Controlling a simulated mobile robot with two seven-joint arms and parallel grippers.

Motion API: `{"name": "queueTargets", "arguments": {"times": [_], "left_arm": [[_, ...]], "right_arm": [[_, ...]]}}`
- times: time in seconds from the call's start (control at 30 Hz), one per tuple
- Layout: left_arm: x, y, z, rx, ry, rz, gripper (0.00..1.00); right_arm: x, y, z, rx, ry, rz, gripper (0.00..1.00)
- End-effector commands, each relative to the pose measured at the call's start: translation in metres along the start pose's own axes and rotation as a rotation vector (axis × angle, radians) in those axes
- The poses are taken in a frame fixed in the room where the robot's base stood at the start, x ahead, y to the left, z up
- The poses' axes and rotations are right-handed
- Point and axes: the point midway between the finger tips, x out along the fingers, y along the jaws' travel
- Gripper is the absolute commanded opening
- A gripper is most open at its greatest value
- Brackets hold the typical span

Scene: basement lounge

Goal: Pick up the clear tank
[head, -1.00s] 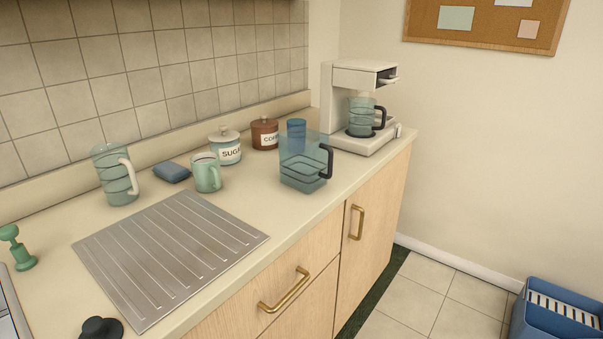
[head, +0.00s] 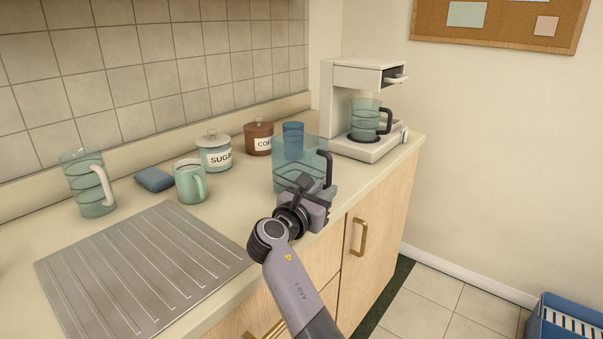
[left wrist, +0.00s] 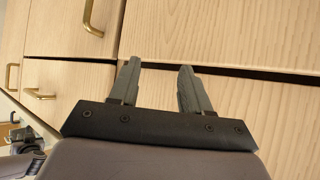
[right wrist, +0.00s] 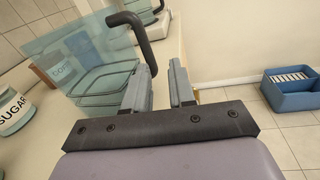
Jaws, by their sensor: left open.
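The clear tank (head: 287,172) is a square, see-through teal container with a black handle on its right side. It stands upright on the counter, its lower front partly hidden by my right gripper (head: 304,184). In the right wrist view the tank (right wrist: 95,82) is at upper left, its handle just beyond the left finger. My right gripper (right wrist: 161,68) is open, with a narrow gap between its fingers and nothing clearly held. My left gripper (left wrist: 160,65) is open and empty, facing the wooden drawer fronts; it is not in the head view.
A coffee maker (head: 345,95) with a glass carafe (head: 364,120) stands behind and right. A blue cup (head: 293,133), brown canister (head: 257,143), sugar jar (head: 214,157), green mug (head: 188,182) and glass pitcher (head: 85,180) are nearby. The metal drainboard (head: 140,270) is bare.

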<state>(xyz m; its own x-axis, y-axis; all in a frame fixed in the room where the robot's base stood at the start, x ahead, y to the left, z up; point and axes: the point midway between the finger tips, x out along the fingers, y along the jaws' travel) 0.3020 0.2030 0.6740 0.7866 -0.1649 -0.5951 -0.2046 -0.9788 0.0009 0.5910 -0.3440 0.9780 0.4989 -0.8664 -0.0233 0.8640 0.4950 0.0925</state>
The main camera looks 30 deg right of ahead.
Motion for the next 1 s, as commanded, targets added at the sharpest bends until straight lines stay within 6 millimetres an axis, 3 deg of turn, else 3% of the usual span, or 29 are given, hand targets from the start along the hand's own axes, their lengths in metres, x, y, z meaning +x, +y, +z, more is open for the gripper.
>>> {"name": "queueTargets", "arguments": {"times": [0.17, 0.7, 0.97, 1.0], "left_arm": [[0.0, 0.0, 0.0, 0.0, 0.0, 0.0, 0.47], [-0.002, 0.0, -0.003, 0.0, 0.0, 0.0, 0.47], [-0.002, 0.0, -0.003, 0.0, 0.0, 0.0, 0.47], [-0.002, 0.0, -0.003, 0.0, 0.0, 0.0, 0.47]], "right_arm": [[-0.008, 0.013, 0.016, -0.089, -0.023, -0.002, 0.24], [0.056, 0.015, 0.017, -0.094, -0.025, -0.002, 0.24], [0.059, 0.015, 0.017, -0.093, -0.023, -0.001, 0.24], [0.059, 0.015, 0.017, -0.093, -0.023, -0.001, 0.18]]}}
